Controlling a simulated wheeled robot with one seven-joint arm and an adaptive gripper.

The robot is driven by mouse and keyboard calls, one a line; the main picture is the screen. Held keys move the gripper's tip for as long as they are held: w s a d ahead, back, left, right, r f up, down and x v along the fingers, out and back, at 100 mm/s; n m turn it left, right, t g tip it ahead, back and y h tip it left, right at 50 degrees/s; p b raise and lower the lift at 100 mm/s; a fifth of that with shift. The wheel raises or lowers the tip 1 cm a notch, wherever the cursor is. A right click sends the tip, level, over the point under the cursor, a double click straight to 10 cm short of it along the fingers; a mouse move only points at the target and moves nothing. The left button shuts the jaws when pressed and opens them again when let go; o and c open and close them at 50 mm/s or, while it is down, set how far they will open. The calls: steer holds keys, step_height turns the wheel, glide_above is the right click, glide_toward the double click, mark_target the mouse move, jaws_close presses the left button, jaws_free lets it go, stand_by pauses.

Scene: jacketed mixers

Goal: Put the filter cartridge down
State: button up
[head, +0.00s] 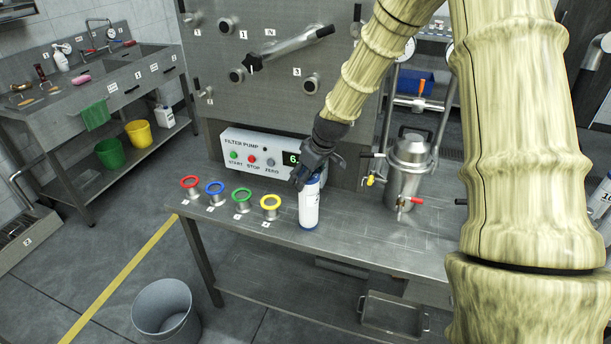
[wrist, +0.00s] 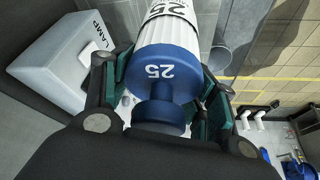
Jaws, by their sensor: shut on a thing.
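The filter cartridge (head: 309,207) is a white cylinder with a blue top end, upright at the steel bench, right of the yellow ring. My gripper (head: 313,172) comes from above and is shut on its blue top. In the wrist view the cartridge (wrist: 166,62) shows its blue cap marked 25 and its white ribbed body between the fingers of my gripper (wrist: 165,95). The cartridge's lower end looks at or very near the bench top (head: 353,235); I cannot tell whether it touches.
Red, blue, green and yellow rings (head: 242,194) on short stands line the bench to the left. The filter pump box (head: 262,156) is behind. A steel vessel (head: 408,165) with valves stands to the right. Bare bench lies between cartridge and vessel. A grey bin (head: 165,308) is on the floor.

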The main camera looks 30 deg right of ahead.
steer(key=o, duration=1.5)
steer(key=shift+r, duration=0.2)
steer(key=shift+b+v, duration=1.2)
steer(key=shift+v, duration=4.75)
